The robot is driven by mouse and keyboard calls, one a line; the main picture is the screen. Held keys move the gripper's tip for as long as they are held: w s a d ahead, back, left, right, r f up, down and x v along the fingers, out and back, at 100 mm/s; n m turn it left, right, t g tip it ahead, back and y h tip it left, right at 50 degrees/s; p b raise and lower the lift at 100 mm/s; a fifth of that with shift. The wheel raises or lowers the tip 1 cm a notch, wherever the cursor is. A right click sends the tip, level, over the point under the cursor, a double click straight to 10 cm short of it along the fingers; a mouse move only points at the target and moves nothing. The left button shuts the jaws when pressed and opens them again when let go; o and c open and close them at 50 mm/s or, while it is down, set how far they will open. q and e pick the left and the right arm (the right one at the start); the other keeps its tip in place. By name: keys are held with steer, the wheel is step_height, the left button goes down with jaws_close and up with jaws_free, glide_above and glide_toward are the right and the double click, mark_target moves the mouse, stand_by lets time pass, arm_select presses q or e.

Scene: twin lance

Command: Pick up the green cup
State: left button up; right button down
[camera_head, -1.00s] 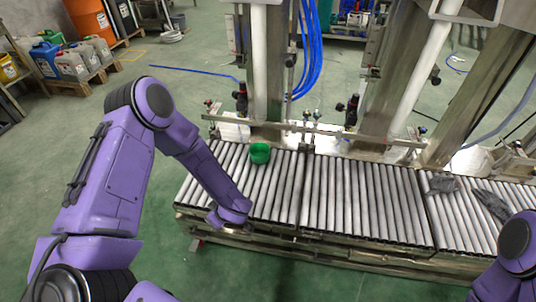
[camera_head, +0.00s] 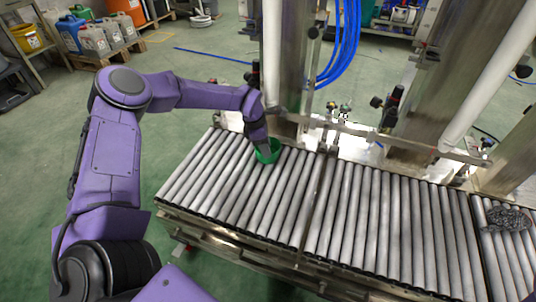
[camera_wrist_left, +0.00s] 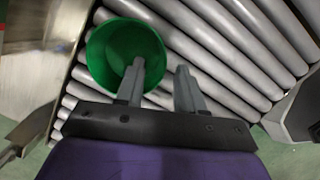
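The green cup (camera_head: 273,155) stands on the roller conveyor (camera_head: 330,215), near its back edge. In the left wrist view the cup (camera_wrist_left: 103,45) is seen from above, with its opening towards the camera. My left gripper (camera_head: 264,149) is right at the cup and hides part of it. In the wrist view the left gripper (camera_wrist_left: 160,68) is open: one finger overlaps the cup's opening, the other is outside the rim to the right. I cannot tell how deep the first finger reaches. My right gripper is not in view.
A steel post (camera_head: 284,60) and a horizontal rail (camera_head: 390,143) stand just behind the cup. Dark crumpled material (camera_head: 508,218) lies on the rollers at the far right. The rollers in front of and right of the cup are clear.

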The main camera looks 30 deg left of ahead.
arm_select(q)
steer(key=b+x, duration=0.1)
steer(key=x, duration=0.3)
steer(key=shift+a+f, duration=0.1)
steer(key=shift+f, duration=0.05)
steer(key=shift+s, duration=0.1)
jaws_close()
